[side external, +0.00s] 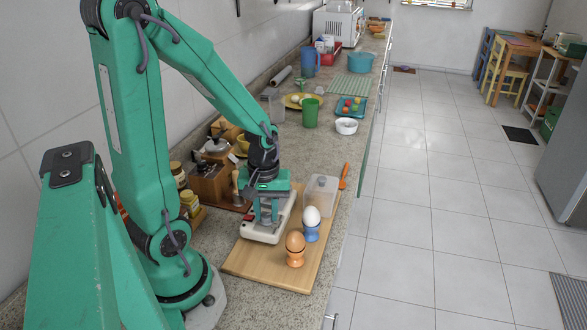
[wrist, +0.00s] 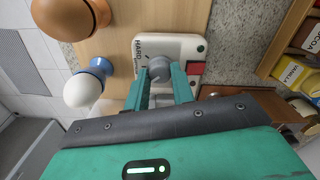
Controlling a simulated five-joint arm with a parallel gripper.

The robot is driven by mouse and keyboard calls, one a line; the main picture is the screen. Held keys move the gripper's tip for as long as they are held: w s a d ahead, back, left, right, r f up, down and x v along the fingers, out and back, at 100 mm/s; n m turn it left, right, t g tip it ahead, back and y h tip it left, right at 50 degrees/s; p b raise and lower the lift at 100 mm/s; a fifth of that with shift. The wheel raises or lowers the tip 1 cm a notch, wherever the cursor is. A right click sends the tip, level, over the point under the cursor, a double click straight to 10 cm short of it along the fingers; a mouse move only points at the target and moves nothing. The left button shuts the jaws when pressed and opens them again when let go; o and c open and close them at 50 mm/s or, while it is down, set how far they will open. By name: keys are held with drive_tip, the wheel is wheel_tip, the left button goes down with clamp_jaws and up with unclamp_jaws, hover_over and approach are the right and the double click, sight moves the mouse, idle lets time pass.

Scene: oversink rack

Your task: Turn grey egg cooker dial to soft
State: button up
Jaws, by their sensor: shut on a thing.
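The egg cooker (side external: 258,237) is a low pale body on the wooden board, with a red part near its left edge. In the wrist view its top (wrist: 183,46) carries the printed word HARD and a red switch (wrist: 196,68). The grey dial (wrist: 159,66) sits between the fingers of my gripper (wrist: 162,76), which is shut on it from above. The side external view shows my gripper (side external: 267,224) low over the cooker, largely hiding the dial. The dial's pointer direction and the soft mark cannot be made out.
On the board (side external: 277,268), a brown egg (side external: 295,241) and a white egg (side external: 312,216) stand in cups right of the cooker. A clear container (side external: 321,196) is behind them. A wooden box (side external: 208,184) and jars (side external: 190,203) stand left. The board's front is clear.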

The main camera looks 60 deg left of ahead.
sight(269, 216)
idle(0.3)
drive_tip(key=o, duration=1)
drive_tip(key=shift+r, duration=0.15)
drive_tip(key=shift+r, duration=3.8)
drive_tip(key=d+r+m+t, duration=0.5)
drive_tip(key=d+r+m, duration=0.4)
drive_tip(key=m, duration=0.3)
drive_tip(key=shift+s+r+t, duration=0.3)
drive_tip(key=shift+s+r, duration=0.15)
drive_tip(key=shift+r, duration=0.05)
